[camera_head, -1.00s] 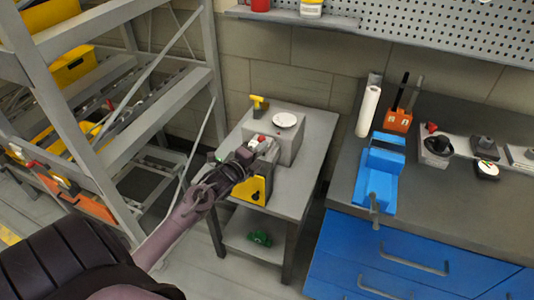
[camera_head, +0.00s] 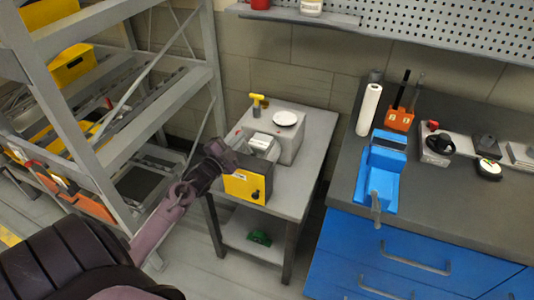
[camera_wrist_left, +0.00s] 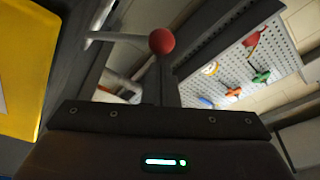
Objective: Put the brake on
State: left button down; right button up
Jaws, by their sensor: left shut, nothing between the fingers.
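A grey machine box with a yellow front panel (camera_head: 245,187) and a black knob (camera_head: 256,195) stands on a small grey table. My left gripper (camera_head: 228,158) is at the box's upper left edge, shut and empty. In the left wrist view, a red ball knob (camera_wrist_left: 162,41) on a pale lever (camera_wrist_left: 116,37) shows just beyond the shut fingers (camera_wrist_left: 164,84); whether they touch it I cannot tell. I cannot tell for sure which part is the brake. My right gripper is not in view.
A yellow T-handle (camera_head: 258,100) and a white disc (camera_head: 285,118) are at the table's back. A grey rack (camera_head: 150,110) stands close on the left. A workbench with a blue vise (camera_head: 380,175) is on the right. The table's right side (camera_head: 308,160) is clear.

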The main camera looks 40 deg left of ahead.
pick_arm(q)
jog(key=shift+s+a+f, duration=0.1)
jog(key=shift+a+f, duration=0.05)
jog(key=shift+a, duration=0.2)
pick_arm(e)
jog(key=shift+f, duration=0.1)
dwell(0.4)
